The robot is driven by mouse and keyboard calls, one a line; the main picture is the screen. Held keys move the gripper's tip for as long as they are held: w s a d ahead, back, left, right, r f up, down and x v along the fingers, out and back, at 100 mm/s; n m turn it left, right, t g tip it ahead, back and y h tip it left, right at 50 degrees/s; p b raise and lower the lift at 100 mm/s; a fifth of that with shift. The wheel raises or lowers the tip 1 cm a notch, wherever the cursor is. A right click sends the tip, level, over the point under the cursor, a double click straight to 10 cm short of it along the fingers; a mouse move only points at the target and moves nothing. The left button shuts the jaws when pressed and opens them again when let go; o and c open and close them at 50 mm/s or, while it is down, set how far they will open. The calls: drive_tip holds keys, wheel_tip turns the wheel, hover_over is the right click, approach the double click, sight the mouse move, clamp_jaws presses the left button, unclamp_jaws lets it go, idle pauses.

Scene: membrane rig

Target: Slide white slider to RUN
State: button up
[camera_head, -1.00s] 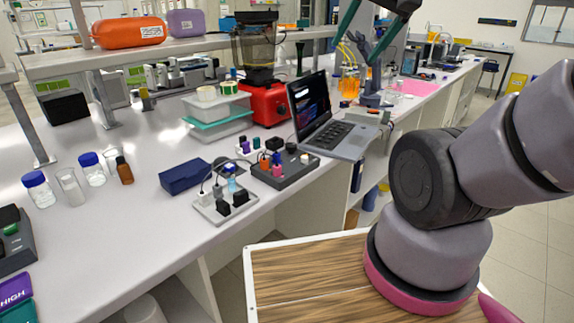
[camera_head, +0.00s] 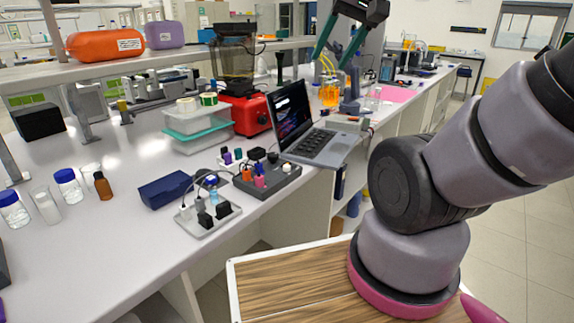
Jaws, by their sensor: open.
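My gripper (camera_head: 334,54) is at the top of the head view, with its two dark green fingers spread apart and nothing between them. It is in the air, well away from the small panels on the bench. A dark panel (camera_head: 278,186) carries orange, blue, pink and black parts and a small pale part (camera_head: 285,167) near its right side. I cannot tell whether this pale part is the white slider. A light grey panel (camera_head: 207,227) in front of it has black blocks, a light blue part and cables. No RUN marking is readable.
An open laptop (camera_head: 319,146) stands right of the dark panel. A dark blue case (camera_head: 165,190) lies to the left, with bottles (camera_head: 69,186) beyond. A red-based machine (camera_head: 249,114) and stacked tubs (camera_head: 197,131) stand behind. A shelf (camera_head: 130,65) overhangs the bench.

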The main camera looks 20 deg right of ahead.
drive_tip(key=w+f+n+g, duration=0.2)
drive_tip(key=w+f+n, duration=0.1)
drive_tip(key=w, duration=0.5)
drive_tip(key=n+g+h, duration=0.2)
drive_tip(key=n+g, duration=0.3)
drive_tip(key=n, duration=0.3)
hover_over(287, 165)
wheel_tip(287, 165, down, 23)
wheel_tip(287, 165, down, 10)
drive_tip(key=shift+s+a+r, duration=0.1)
drive_tip(key=shift+s+r, duration=0.05)
clamp_jaws()
